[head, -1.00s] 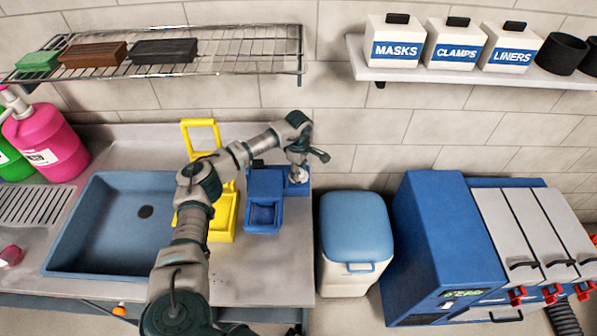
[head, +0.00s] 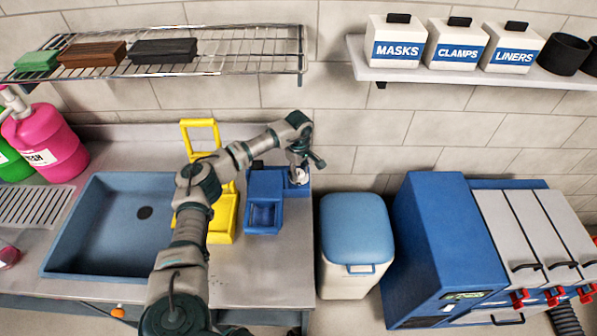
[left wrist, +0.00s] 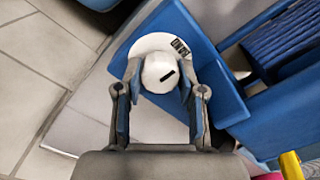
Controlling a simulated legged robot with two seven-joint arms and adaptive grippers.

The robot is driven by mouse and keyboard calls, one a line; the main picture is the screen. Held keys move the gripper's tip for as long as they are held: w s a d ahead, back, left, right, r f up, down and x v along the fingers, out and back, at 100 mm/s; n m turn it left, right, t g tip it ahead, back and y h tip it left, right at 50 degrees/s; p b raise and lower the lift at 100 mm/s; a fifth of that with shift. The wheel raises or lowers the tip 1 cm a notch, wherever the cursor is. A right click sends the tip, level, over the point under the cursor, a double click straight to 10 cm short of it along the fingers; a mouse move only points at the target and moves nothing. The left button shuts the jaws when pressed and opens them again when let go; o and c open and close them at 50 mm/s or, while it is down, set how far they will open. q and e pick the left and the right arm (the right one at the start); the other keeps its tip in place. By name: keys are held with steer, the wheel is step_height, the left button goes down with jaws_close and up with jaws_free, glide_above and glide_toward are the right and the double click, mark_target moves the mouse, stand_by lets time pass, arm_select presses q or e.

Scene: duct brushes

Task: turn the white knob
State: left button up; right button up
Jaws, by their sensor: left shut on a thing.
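The white knob (left wrist: 160,73) with a black mark sits on the blue device in the left wrist view. A white disc with dark lettering lies behind the knob. My left gripper (left wrist: 160,84) has its two fingers on either side of the knob and is shut on it. In the head view my left gripper (head: 299,170) reaches down over the right part of the blue device (head: 264,188); the knob is mostly hidden there. My right gripper is in neither view.
A yellow device (head: 222,216) stands left of the blue one. A blue sink (head: 108,225) is further left. A white bin with a blue lid (head: 356,226) stands right of the counter. A wire rack (head: 225,62) hangs above.

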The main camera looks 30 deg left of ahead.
mark_target(299, 171)
arm_select(q)
steer(key=o, duration=0.7)
steer(key=shift+f, duration=0.1)
steer(key=shift+o, duration=0.8)
steer(key=shift+w, duration=0.15)
step_height(299, 171, up, 7)
steer(key=shift+r, duration=0.1)
